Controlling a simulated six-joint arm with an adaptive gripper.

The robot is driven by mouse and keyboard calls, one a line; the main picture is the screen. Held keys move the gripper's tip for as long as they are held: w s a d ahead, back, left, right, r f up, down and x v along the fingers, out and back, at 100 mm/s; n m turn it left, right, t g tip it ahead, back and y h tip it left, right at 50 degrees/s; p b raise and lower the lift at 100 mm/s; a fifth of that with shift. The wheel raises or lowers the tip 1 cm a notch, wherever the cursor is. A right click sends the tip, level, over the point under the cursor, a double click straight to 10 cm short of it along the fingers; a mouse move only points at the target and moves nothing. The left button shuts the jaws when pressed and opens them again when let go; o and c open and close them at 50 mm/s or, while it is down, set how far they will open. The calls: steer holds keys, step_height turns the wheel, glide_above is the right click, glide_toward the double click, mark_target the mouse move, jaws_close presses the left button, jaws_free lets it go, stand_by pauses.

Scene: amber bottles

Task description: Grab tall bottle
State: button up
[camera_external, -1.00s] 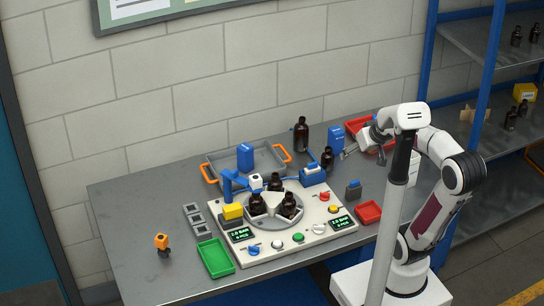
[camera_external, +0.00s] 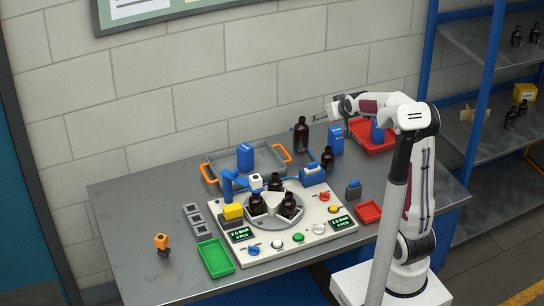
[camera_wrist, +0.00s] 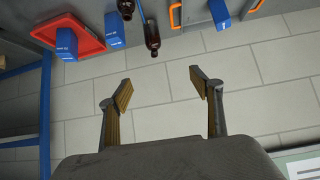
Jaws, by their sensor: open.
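The tall bottle (camera_external: 301,134) is dark amber and stands upright at the back of the bench near the wall. In the wrist view I take it to be the dark bottle (camera_wrist: 151,38) near the top centre. My gripper (camera_external: 322,112) is up at the height of the bottle's top, just right of it in the picture. The wrist view shows its two fingers (camera_wrist: 161,84) spread wide with only wall between them. The gripper appears apart from the bottle. A shorter dark bottle (camera_external: 328,158) stands in front and to the right.
A blue box (camera_external: 336,140) stands right of the tall bottle, and a red tray (camera_external: 390,147) is further right. A grey tray with orange handles (camera_external: 213,163) lies to the left. A rotary station (camera_external: 290,245) with several bottles fills the bench's middle. The wall is close behind.

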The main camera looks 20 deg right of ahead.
steer(key=w+d+f+t, duration=0.1)
steer(key=w+f, duration=0.3)
steer(key=w, duration=0.3)
steer(key=w+f+t, duration=0.1)
steer(key=w+f, duration=0.2)
steer(key=w, duration=0.4)
steer(key=t, duration=0.2)
glide_above(304, 136)
steer(key=shift+h, duration=0.3)
steer(key=f, duration=1)
steer(key=shift+w+f, duration=0.15)
steer(key=shift+w, duration=0.05)
steer(key=shift+w+f, duration=0.2)
steer(key=shift+f, duration=0.15)
steer(key=shift+f, duration=1.7)
steer(key=shift+f, duration=1.9)
steer(key=shift+x, duration=1.45)
